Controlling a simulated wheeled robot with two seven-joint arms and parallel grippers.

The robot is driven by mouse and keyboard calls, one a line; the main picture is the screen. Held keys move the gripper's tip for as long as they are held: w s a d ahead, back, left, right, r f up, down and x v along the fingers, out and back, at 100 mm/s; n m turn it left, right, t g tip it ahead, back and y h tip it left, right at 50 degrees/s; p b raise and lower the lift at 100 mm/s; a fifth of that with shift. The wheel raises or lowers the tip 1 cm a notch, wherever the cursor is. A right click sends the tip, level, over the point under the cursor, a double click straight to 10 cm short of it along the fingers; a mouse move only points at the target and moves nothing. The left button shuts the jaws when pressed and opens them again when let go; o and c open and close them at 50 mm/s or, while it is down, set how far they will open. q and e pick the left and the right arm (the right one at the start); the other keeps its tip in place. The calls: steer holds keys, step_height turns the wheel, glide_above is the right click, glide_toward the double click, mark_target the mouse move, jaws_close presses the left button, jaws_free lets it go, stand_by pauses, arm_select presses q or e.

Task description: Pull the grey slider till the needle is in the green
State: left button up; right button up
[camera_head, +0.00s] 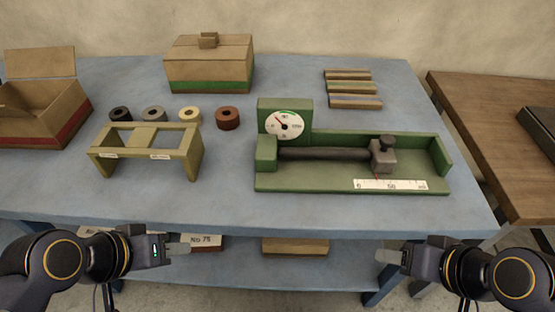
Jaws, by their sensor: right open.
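The green gauge fixture (330,181) sits on the right part of the blue table. Its round white dial (285,125) has a green arc along the top, and the red needle points to the upper left, apparently outside the green. The grey slider (383,160), with a dark knob on top, is near the right end of the dark bar (325,154). My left gripper (178,248) is in front of the table at lower left, apart from everything; its jaw gap cannot be made out. My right gripper (390,257) is open and empty in front of the table, below the fixture.
A white scale (390,185) lies along the fixture's front. Left are a green stand (146,154), several rolls (228,118), an open box (38,112) and a closed box (209,63). Slats (350,88) lie behind. The table's front strip is clear.

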arm_select(q)
step_height(320, 180, down, 6)
steer(key=b, duration=0.3)
steer(key=shift+s+a, duration=0.15)
steer(key=shift+a, duration=0.2)
arm_select(e)
step_height(320, 180, down, 6)
steer(key=shift+a, duration=0.35)
step_height(320, 180, up, 23)
steer(key=m+g+h+p, duration=0.5)
steer(key=m+p, duration=0.8)
steer(key=p, duration=1.4)
glide_above(388, 138)
steer(key=shift+s+g+y, duration=0.15)
steer(key=shift+g+y, duration=0.15)
steer(key=shift+y, duration=0.4)
steer(key=shift+f, duration=0.15)
arm_select(q)
step_height(388, 138, up, 27)
steer(key=shift+f, duration=0.15)
arm_select(e)
step_height(388, 138, down, 8)
steer(key=shift+r, duration=0.1)
